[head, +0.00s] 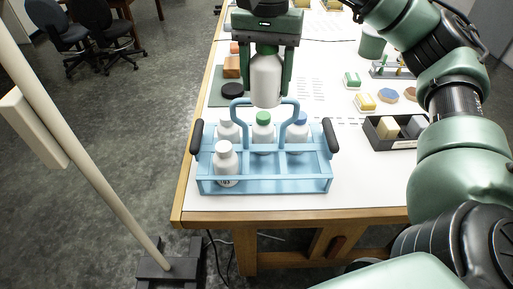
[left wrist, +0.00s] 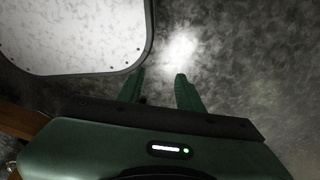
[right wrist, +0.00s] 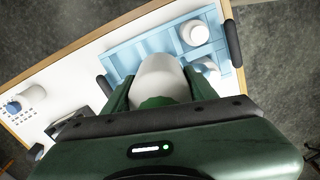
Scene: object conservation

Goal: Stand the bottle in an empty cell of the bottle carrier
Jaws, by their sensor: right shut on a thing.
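My right gripper (head: 266,62) is shut on a white bottle (head: 266,84), held upright just above and behind the carrier's handle. In the right wrist view the bottle (right wrist: 162,78) shows between the fingers, its green top toward the palm. The light-blue bottle carrier (head: 265,186) stands at the table's near left corner. Another white bottle (head: 225,168) stands in the front left cell. The front middle and front right cells look empty. My left gripper (left wrist: 158,92) is open and empty.
The carrier has a raised blue handle (head: 240,101) and dark end grips (head: 196,136). A dark tray (head: 397,143) with blocks stands to its right. A black disc (head: 232,90) and an orange block (head: 232,67) lie behind left. A pale pole (head: 85,140) stands left of the table.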

